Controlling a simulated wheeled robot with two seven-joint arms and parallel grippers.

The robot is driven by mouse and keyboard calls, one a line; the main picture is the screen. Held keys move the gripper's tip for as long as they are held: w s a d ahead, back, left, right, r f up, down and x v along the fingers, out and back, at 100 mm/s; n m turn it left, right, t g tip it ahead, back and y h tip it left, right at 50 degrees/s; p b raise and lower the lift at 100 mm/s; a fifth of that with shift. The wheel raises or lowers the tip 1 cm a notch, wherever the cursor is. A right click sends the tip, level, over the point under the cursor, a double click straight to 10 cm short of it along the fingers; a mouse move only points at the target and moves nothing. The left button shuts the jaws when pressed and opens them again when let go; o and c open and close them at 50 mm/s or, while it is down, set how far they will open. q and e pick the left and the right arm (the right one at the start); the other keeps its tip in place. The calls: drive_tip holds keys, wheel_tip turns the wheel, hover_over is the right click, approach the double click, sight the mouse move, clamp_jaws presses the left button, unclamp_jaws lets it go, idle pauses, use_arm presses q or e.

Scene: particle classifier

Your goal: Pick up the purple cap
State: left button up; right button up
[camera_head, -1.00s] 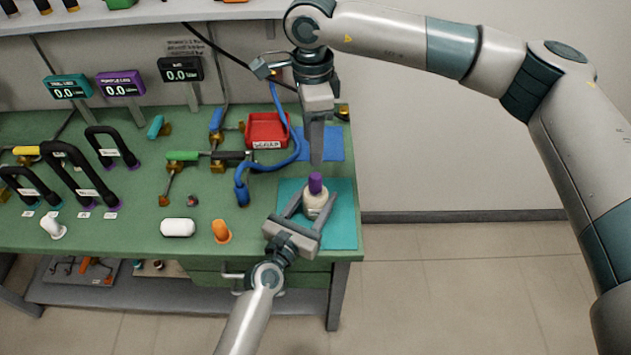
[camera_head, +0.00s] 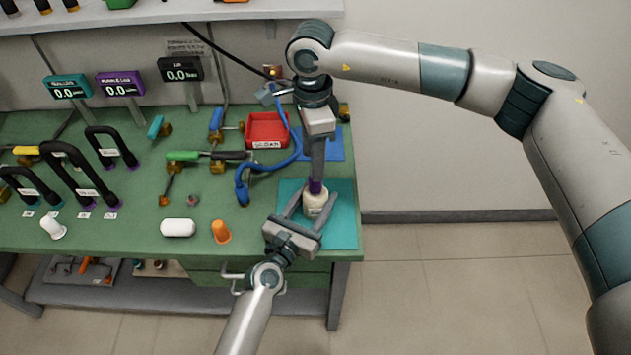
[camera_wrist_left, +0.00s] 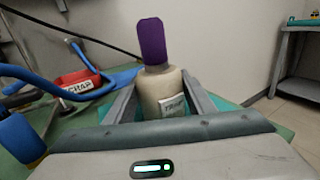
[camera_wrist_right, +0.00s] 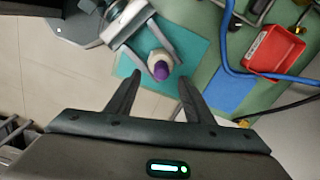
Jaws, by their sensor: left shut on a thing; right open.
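The purple cap (camera_head: 315,187) sits on top of a small cream bottle (camera_head: 316,202) that stands upright over the teal mat (camera_head: 343,222). My left gripper (camera_head: 313,208) is shut on the bottle's body, one finger on each side; the left wrist view shows the cap (camera_wrist_left: 152,40) clear above its fingers. My right gripper (camera_head: 317,178) is open and points down over the cap, its fingers partly overlapping it in the head view. In the right wrist view the cap (camera_wrist_right: 161,70) lies between and slightly beyond the open fingertips. The left wrist view shows no right fingers.
A red tray (camera_head: 267,131) and a blue hose (camera_head: 243,185) lie left of my right gripper. Black handles (camera_head: 75,170) are at left.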

drive_tip(key=shift+f, duration=1.05)
drive_tip(key=shift+w+d+f, duration=0.15)
drive_tip(key=shift+d+f, duration=0.05)
drive_tip(key=shift+f, duration=1.1)
drive_tip(key=shift+w+d+f, duration=0.1)
drive_tip(key=shift+d+f, duration=0.1)
drive_tip(key=shift+f, duration=1.1)
drive_tip(key=c, duration=1.1)
